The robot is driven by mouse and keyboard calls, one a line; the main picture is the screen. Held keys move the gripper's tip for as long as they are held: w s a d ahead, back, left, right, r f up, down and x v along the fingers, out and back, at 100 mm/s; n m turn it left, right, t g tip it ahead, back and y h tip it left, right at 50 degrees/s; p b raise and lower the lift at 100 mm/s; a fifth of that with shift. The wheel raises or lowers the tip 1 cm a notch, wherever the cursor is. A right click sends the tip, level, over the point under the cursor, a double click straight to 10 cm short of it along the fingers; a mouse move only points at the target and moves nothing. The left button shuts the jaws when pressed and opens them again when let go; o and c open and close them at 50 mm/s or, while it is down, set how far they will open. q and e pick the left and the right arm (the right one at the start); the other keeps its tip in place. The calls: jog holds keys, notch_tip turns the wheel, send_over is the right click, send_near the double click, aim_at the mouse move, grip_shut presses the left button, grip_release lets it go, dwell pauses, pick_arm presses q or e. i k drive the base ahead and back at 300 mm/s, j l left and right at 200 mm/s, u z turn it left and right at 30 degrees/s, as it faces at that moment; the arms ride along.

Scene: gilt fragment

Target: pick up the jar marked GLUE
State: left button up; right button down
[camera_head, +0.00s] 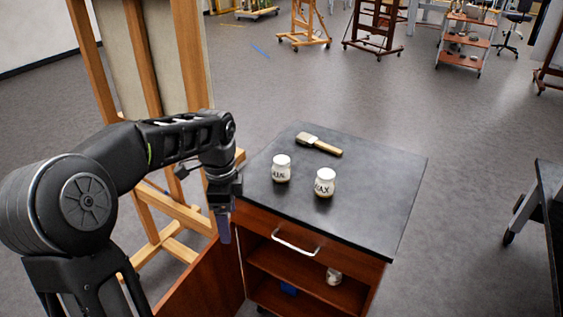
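Two white jars stand upright on the black cabinet top (372,212). The left jar (281,169) has a label I cannot fully read, with letters like "UN" or "UM". The right jar (325,183) reads "WAX". A third whitish jar (334,276) sits on the open shelf below, its label not readable. I cannot make out "GLUE" on any jar. My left gripper (225,235) points down beside the cabinet's left front edge, apart from all the jars. Its fingers show edge-on, so its opening cannot be told. My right gripper is not in view.
A wide brush (319,144) lies behind the jars. A silver handle (295,243) sticks out from the drawer. A blue thing (289,289) lies on the shelf. A wooden easel (142,60) stands close behind my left arm. The cabinet top's right side is clear.

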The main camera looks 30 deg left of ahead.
aim_at(280, 169)
jog(key=i, duration=1)
